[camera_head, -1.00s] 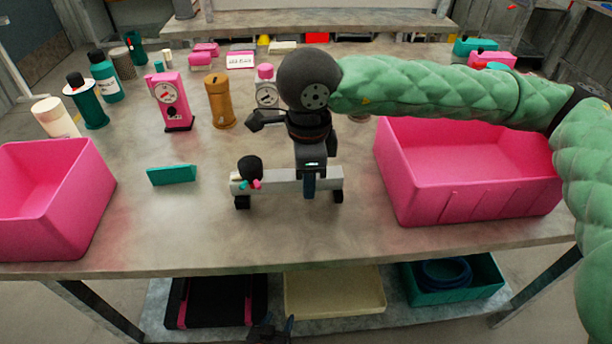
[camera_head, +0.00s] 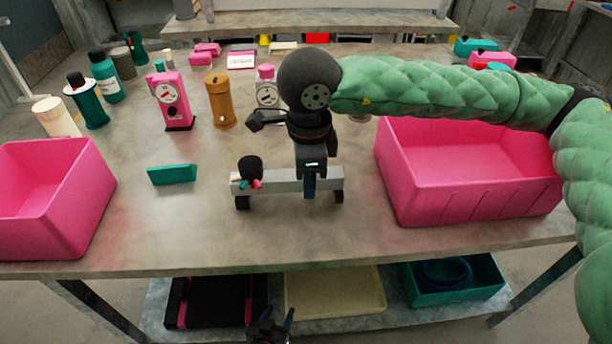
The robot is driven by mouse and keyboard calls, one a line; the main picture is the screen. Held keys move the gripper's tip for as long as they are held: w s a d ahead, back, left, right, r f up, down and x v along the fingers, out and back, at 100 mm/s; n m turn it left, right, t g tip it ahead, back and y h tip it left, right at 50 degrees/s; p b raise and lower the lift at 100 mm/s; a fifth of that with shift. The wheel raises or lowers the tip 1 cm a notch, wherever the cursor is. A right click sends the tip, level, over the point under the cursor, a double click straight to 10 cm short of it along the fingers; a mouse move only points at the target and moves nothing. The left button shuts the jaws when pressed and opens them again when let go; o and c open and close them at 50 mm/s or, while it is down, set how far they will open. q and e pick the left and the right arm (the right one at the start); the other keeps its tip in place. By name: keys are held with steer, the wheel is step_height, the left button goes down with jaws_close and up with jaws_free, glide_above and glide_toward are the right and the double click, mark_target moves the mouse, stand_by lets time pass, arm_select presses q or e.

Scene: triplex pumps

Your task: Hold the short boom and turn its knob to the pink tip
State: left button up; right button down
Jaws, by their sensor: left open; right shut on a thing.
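The short boom (camera_head: 277,187) is a light grey bar on dark feet, lying left to right on the table. Its black knob (camera_head: 249,166) sits near the left end, with a pink tip (camera_head: 257,184) and a teal tip (camera_head: 243,184) at its base. Where the knob points is too small to tell. My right gripper (camera_head: 310,186) comes down from above and is shut on the bar, right of its middle. My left gripper (camera_head: 270,325) is open and empty at the bottom edge, below and in front of the table edge, apart from the boom.
Pink bins stand at left (camera_head: 50,200) and right (camera_head: 470,170). A teal block (camera_head: 172,174) lies left of the boom. A pink gauge box (camera_head: 172,100) and an orange cylinder (camera_head: 219,102) stand behind. The table in front of the boom is clear; trays sit on the shelf below.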

arm_select(q)
steer(key=shift+t, duration=0.9)
steer(key=shift+w+d+r, duration=0.1)
steer(key=shift+w+r, duration=0.25)
steer(key=shift+r, duration=0.35)
steer(key=shift+w+r, duration=0.35)
steer(key=shift+r, duration=0.3)
steer(key=shift+w+d+r, duration=0.1)
steer(key=shift+w+r, duration=0.25)
steer(key=shift+r, duration=0.35)
